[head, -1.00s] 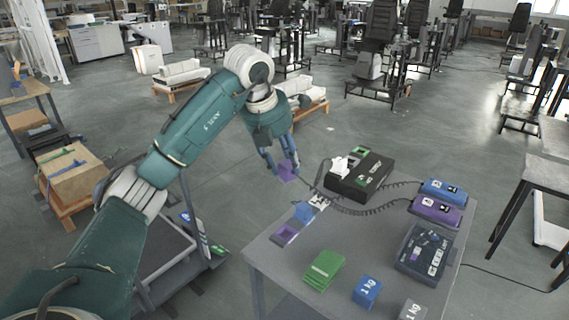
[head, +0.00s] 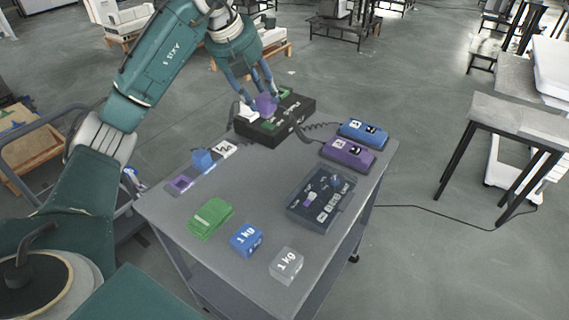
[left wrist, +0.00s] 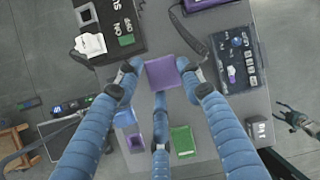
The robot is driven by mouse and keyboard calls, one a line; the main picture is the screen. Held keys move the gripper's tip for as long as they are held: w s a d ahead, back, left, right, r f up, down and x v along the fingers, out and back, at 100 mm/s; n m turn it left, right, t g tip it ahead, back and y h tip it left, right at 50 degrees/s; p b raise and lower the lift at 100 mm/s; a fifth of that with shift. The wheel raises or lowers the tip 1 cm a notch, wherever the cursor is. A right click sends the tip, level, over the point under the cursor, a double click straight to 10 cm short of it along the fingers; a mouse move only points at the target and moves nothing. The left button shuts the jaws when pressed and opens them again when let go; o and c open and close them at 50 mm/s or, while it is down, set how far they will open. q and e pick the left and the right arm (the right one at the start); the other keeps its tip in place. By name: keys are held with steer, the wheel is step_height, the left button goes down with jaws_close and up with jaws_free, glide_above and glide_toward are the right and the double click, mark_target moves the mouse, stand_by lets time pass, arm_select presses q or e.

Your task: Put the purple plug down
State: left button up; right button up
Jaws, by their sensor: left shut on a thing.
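The purple plug (head: 266,104) is a small purple block. My left gripper (head: 262,97) is shut on it and holds it up; in the head view it overlaps the black supply box (head: 262,136). In the left wrist view the plug (left wrist: 162,72) sits between the fingertips, with the box (left wrist: 110,28) up and left of it. I cannot tell its height over the table. A purple-marked square (head: 181,184) lies at the table's left edge, beside a blue block (head: 202,159). A dark teal shape at the right of the wrist view may be my right gripper (left wrist: 296,117); its fingers are unclear.
The grey table (head: 250,200) also bears a green block (head: 210,217), a blue weight (head: 246,240), a grey weight (head: 286,265), a dark tray (head: 322,197), and blue (head: 363,133) and purple (head: 347,153) handsets. Coiled cords run near the box. The table's centre is clear.

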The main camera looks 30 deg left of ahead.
arm_select(q)
steer(key=f, duration=1.2)
steer(key=f+p, duration=0.1)
steer(key=f, duration=0.5)
steer(key=shift+s+a+f, duration=0.2)
steer(key=shift+s+f, duration=0.1)
steer(key=shift+f, duration=0.25)
steer(key=shift+w, duration=0.1)
steer(key=shift+f, duration=0.2)
steer(key=o, duration=1.4)
arm_select(e)
steer(key=s+a, duration=0.2)
steer(key=shift+s+a+r, duration=0.1)
steer(key=shift+s+r, duration=0.15)
steer(key=shift+s, duration=0.05)
